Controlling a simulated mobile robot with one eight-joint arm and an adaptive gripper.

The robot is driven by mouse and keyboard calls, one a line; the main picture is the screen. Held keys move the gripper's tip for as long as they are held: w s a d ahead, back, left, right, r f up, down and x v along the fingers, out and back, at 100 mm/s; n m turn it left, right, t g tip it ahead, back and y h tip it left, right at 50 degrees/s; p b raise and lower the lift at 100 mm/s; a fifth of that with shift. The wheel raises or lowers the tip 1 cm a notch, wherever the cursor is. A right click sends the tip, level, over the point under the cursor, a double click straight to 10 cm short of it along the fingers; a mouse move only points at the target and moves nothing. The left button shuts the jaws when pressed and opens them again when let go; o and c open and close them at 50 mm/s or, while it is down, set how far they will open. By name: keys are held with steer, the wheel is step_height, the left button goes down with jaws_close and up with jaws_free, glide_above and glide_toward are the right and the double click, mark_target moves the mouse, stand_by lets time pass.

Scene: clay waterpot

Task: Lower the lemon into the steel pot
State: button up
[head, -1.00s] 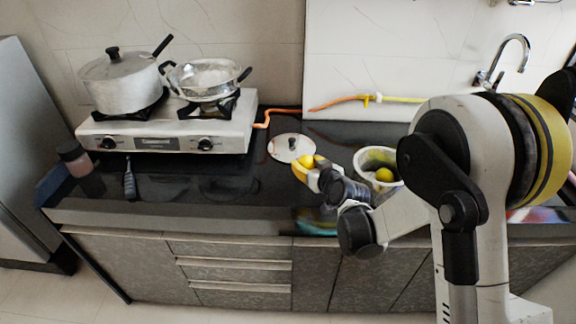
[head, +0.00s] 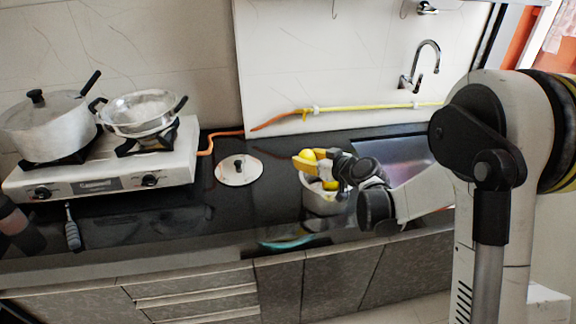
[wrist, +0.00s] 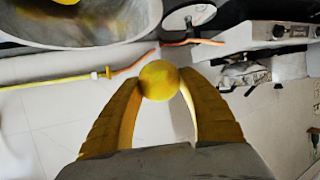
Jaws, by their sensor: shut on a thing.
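My gripper (head: 306,160) has yellow fingers and is shut on a yellow lemon (wrist: 159,80), pinched between the fingertips in the wrist view. In the head view the held lemon (head: 308,155) is above the left part of a steel pot (head: 322,203) on the counter. The pot's rim is partly hidden by my gripper. Another yellow fruit (head: 330,185) shows at the pot's opening. In the wrist view the pot (wrist: 95,35) fills the upper left, and the held lemon appears outside its rim.
A round lid (head: 238,171) lies on the dark counter left of the pot. A stove (head: 100,172) at the left bears a lidded pot (head: 45,130) and a shallow steel pan (head: 140,112). A yellow-orange hose (head: 350,108) runs along the wall. A sink (head: 395,160) is at the right.

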steer(key=w+d+f+b, duration=0.2)
steer(key=w+d+b, duration=0.1)
steer(key=d, duration=0.7)
steer(key=shift+d+f, duration=0.2)
steer(key=shift+d, duration=0.2)
